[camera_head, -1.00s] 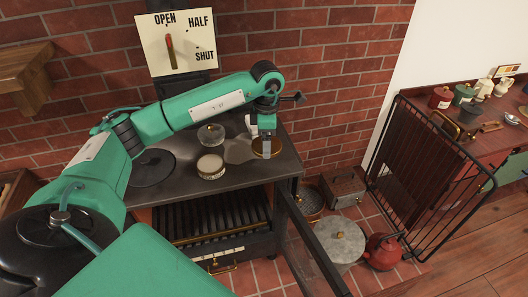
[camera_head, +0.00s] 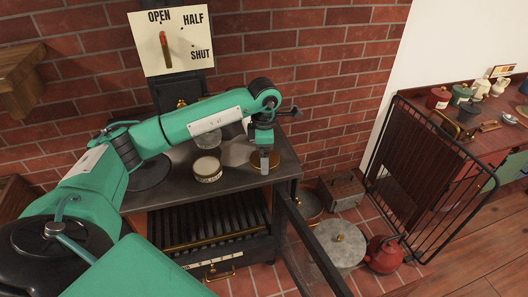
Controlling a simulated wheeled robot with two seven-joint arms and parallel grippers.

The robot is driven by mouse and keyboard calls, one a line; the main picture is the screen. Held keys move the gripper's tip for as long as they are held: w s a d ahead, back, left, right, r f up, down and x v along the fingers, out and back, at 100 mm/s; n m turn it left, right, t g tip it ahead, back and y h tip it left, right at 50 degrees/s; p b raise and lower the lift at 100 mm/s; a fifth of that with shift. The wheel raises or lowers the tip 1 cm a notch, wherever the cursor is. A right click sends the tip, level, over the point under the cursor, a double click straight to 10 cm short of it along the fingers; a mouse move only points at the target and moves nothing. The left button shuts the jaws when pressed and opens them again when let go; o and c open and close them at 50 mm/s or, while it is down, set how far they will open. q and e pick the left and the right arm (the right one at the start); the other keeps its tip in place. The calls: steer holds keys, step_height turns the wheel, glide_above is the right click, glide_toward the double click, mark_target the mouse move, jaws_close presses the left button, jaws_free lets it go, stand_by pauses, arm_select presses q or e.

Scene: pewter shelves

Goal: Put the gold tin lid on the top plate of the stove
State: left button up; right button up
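The gold tin lid (camera_head: 257,162) is a flat round disc at the right part of the stove's dark top plate (camera_head: 232,179), near its right edge. My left gripper (camera_head: 264,164) points down at the lid, with a pale finger in front of it. It appears shut on the lid, which has moved with it; the far finger is hidden. The lid is at or just above the plate; I cannot tell whether it touches. A cream round tin (camera_head: 207,170) stands on the plate left of the lid. My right gripper is out of view.
A round black hotplate (camera_head: 150,172) lies at the left. The stove's door (camera_head: 310,245) hangs open at the lower right. A grey lidded pot (camera_head: 340,243) and red kettle (camera_head: 383,253) stand on the floor.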

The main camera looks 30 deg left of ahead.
arm_select(q)
steer(key=shift+r, duration=0.55)
step_height(320, 180, up, 11)
steer(key=b, duration=0.3)
steer(key=shift+r+b, duration=0.15)
steer(key=shift+b, duration=0.25)
